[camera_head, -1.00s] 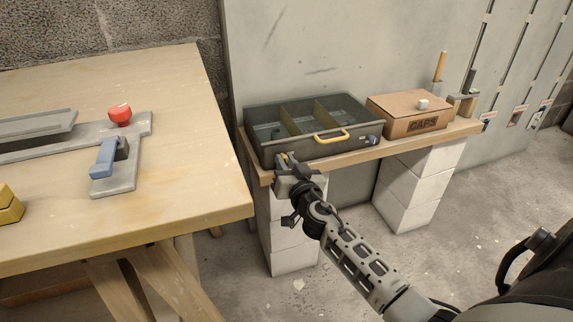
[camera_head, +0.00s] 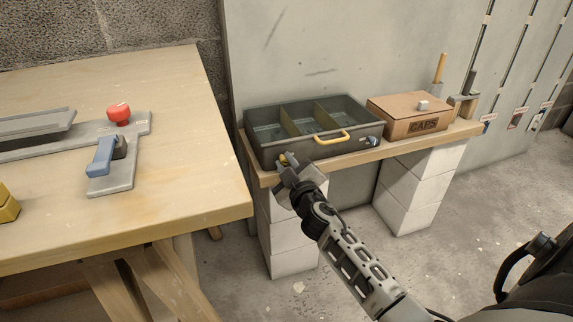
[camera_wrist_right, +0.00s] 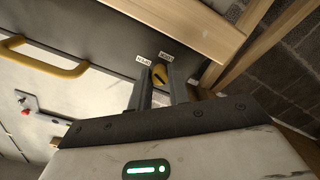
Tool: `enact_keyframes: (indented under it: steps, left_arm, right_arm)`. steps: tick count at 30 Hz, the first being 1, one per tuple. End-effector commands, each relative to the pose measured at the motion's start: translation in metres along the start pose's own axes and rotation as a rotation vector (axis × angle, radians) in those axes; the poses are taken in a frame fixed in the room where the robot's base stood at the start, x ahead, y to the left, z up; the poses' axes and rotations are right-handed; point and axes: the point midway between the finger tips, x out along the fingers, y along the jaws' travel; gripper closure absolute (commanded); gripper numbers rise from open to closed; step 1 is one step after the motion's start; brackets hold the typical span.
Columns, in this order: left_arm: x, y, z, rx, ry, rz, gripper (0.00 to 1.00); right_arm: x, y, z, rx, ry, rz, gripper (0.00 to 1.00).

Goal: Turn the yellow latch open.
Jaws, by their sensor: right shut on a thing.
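The yellow latch (camera_wrist_right: 160,74) is a small round knob on the dark front of the grey box (camera_head: 258,152). In the right wrist view it sits between the fingertips, with two small white labels close by whose text I cannot read surely. In the head view only a bit of yellow (camera_head: 284,158) shows at the box's lower left front. My right gripper (camera_head: 286,163) is shut on the latch; its fingers also show in the right wrist view (camera_wrist_right: 159,82). My left gripper is out of view.
The open-topped box has dividers and a yellow handle (camera_head: 331,137). It stands on a wooden shelf (camera_head: 400,147) beside a cardboard box (camera_head: 402,125). A wooden table (camera_head: 150,215) at the left holds a grey fixture with a red knob (camera_head: 119,113) and blue lever (camera_head: 101,157).

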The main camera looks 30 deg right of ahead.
Motion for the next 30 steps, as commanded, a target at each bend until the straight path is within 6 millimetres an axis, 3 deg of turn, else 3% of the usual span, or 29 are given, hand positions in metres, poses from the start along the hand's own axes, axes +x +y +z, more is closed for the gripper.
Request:
enact_keyframes:
  steps: [15,30]
  left_arm:
    - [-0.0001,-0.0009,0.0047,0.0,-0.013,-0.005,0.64]
    - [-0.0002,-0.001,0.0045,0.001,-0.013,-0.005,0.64]
  right_arm:
    - [-0.0002,-0.0004,0.0003,-0.368,-0.001,-0.001,1.0]
    - [-0.0002,-0.0005,0.0004,-0.453,-0.001,-0.001,1.0]
